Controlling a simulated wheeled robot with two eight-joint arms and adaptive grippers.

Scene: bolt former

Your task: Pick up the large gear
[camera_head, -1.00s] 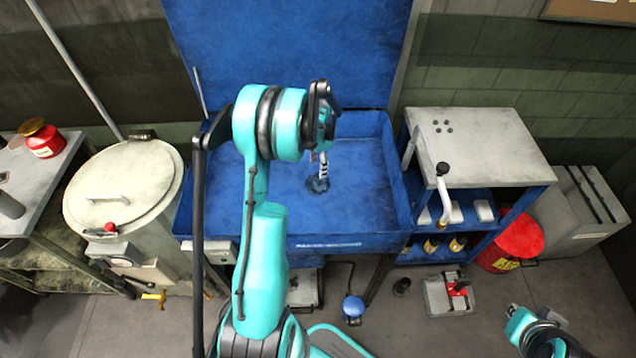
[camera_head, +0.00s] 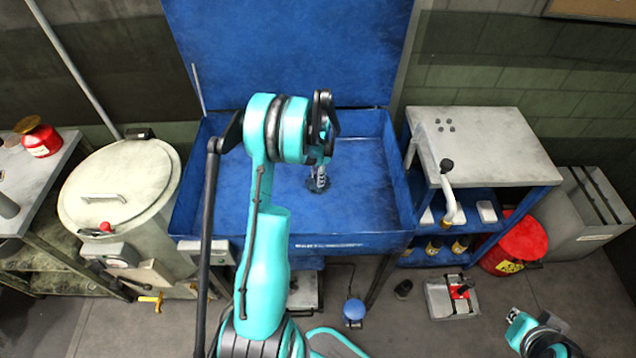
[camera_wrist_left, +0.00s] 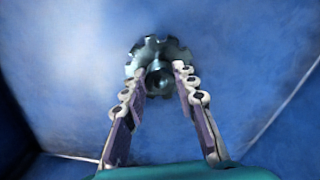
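The large gear (camera_wrist_left: 148,48) is a dark metal toothed wheel with a round hub at its middle. It lies on the floor of the blue sink-like basin (camera_head: 365,205). It also shows in the head view, small and partly covered by my gripper (camera_head: 318,187). My left gripper (camera_wrist_left: 160,71) is open, with its fingertips apart on either side of the hub and over the gear's near part. I cannot tell whether the fingers touch it. In the head view my left gripper (camera_head: 320,176) points down at the gear.
The basin has raised walls and a tall blue back panel (camera_head: 290,50). A blue-framed table (camera_head: 485,145) with a curved white handle stands right of it. A pale lidded drum (camera_head: 120,185) stands left. The basin floor around the gear is clear.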

